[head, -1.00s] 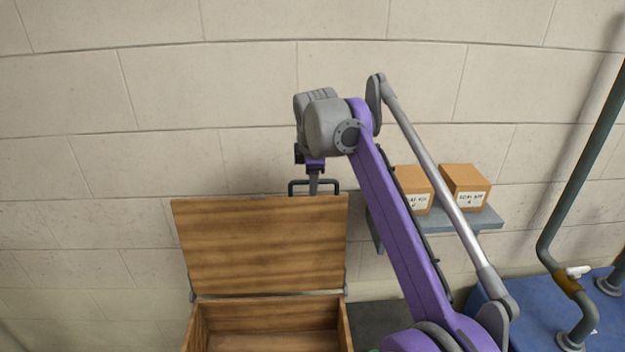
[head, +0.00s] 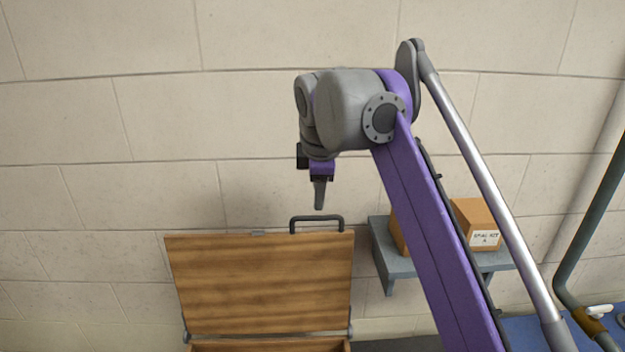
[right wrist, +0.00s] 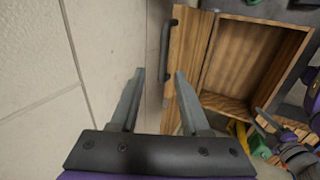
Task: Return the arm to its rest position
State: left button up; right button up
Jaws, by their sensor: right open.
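My right gripper (head: 319,195) hangs at the end of the purple arm in the head view, pointing down in front of the block wall. It is above the dark handle (head: 317,224) on the top edge of the raised wooden lid (head: 262,285), apart from it. In the right wrist view the gripper (right wrist: 158,80) has its two fingers spread with nothing between them. The handle (right wrist: 167,50) and the open wooden chest (right wrist: 225,103) lie beyond the fingertips there.
A grey wall shelf (head: 391,262) holds cardboard boxes, one being a labelled box (head: 476,224), partly hidden behind my arm. A grey-green pipe (head: 590,220) runs down at the right. The wall (head: 110,120) left of the gripper is clear.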

jog(key=s+d+f+m, duration=0.4)
jog(key=s+f+m, duration=0.2)
jog(key=f, duration=0.5)
jog(key=s+d+f+m, duration=0.4)
jog(key=s+f+m, duration=0.1)
jog(key=s+f, duration=0.5)
jog(key=s+d+f+m+t, duration=0.1)
jog(key=s+d+f+m, duration=0.3)
jog(key=s+f, duration=0.5)
notch_tip(320, 180, down, 4)
jog(key=m, duration=0.2)
jog(key=shift+m, duration=0.3)
jog(key=shift+d+r, duration=0.1)
